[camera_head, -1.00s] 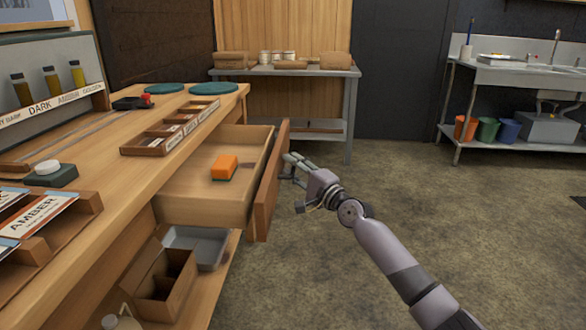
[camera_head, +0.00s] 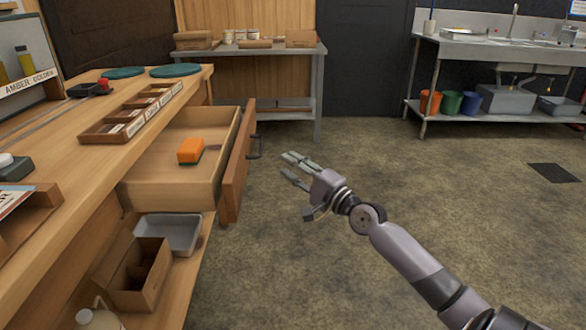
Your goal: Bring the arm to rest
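My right gripper (camera_head: 288,170) is in the middle of the head view, to the right of an open drawer (camera_head: 236,165). Its fingers are spread and nothing is between them. It is clear of the drawer's dark handle (camera_head: 255,146), with a gap of floor between. My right arm reaches in from the lower right. An orange block (camera_head: 190,151) lies inside the open drawer. My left gripper does not show.
The wooden workbench (camera_head: 70,180) fills the left side, with a label tray (camera_head: 128,117) on top. A cardboard box (camera_head: 143,281) and grey tray (camera_head: 168,234) sit on its lower shelf. A sink table (camera_head: 480,55) stands back right. Floor (camera_head: 430,180) is clear around my arm.

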